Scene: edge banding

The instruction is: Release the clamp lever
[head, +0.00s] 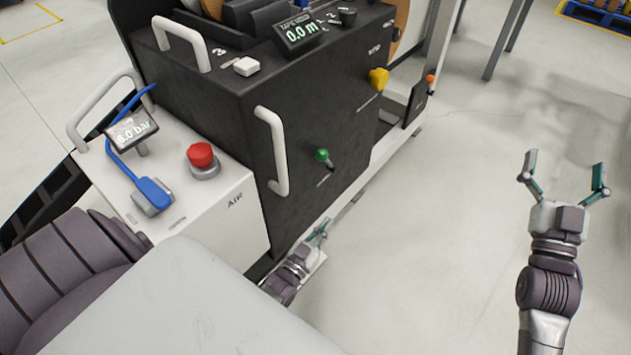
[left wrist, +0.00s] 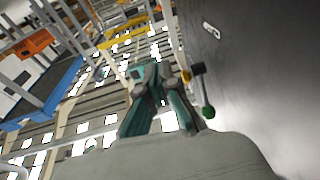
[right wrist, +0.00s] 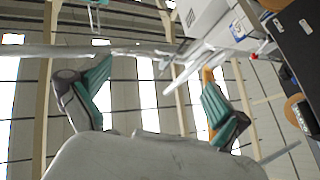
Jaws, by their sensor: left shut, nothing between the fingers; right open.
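A lever with a green ball knob (head: 322,155) sticks out of the side of the black machine cabinet (head: 230,130); it also shows in the left wrist view (left wrist: 208,112). A yellow knob (head: 378,78) and a small orange knob (head: 430,79) sit farther along the same side. I cannot tell from the labels which one is the clamp lever. My left gripper (head: 322,229) is shut and empty, low beside the cabinet, below the green knob and apart from it. In the left wrist view its fingers (left wrist: 158,88) are left of the green lever. My right gripper (head: 566,165) is open and empty over clear floor at the right.
A white air unit (head: 225,215) with a red button (head: 201,154), a blue lever (head: 152,193) and an 8.0 bar display (head: 132,129) stands at the left. A white vertical handle (head: 274,150) projects from the cabinet near the green knob. The floor on the right is free.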

